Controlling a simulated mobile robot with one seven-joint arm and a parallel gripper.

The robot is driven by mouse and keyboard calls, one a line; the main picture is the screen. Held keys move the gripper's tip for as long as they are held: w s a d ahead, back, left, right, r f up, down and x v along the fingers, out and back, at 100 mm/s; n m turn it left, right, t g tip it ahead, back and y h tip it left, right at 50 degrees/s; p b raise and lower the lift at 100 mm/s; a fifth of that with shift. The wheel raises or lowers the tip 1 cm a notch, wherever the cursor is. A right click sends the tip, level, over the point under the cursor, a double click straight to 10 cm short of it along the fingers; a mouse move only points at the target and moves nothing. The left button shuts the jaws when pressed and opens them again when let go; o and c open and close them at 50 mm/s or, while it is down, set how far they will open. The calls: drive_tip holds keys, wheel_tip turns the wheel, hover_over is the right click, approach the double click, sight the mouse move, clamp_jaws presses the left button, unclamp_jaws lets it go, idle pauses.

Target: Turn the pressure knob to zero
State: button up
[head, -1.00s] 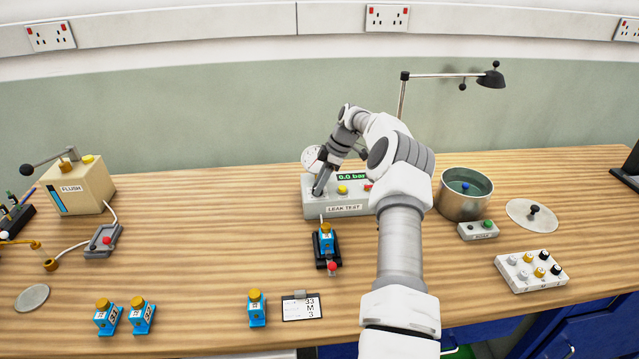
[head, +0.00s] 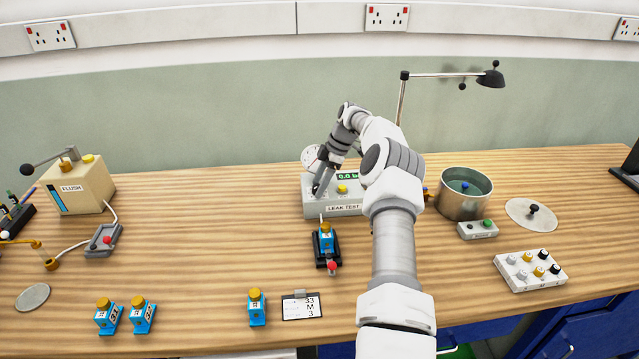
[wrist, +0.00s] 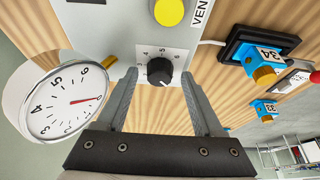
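The pressure knob (wrist: 159,70) is black with a white mark and sits on a numbered dial plate in the wrist view. Which number the mark points to is too small to tell. My gripper (wrist: 159,78) is open, one finger on each side of the knob, with visible gaps. In the head view my gripper (head: 319,186) points down at the left end of the grey leak test box (head: 312,209) and hides the knob. The round gauge (wrist: 68,100) has a red needle near 0. The green display (head: 346,176) shows 0.0, its right part hidden by my arm.
A yellow button (wrist: 169,11) is on the box near the knob. A blue nozzle (head: 326,239) sits in a black holder in front of the box. A metal pot (head: 463,203) stands right of my arm. Several blue nozzles stand at the front edge.

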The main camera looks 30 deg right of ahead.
drive_tip(key=shift+r, duration=0.1)
drive_tip(key=shift+d+r, duration=0.2)
drive_tip(key=shift+r, duration=0.3)
drive_tip(key=p+v, duration=0.9)
drive_tip(key=v, duration=0.7)
drive_tip(key=shift+s, duration=0.15)
drive_tip(key=shift+d+r, duration=0.1)
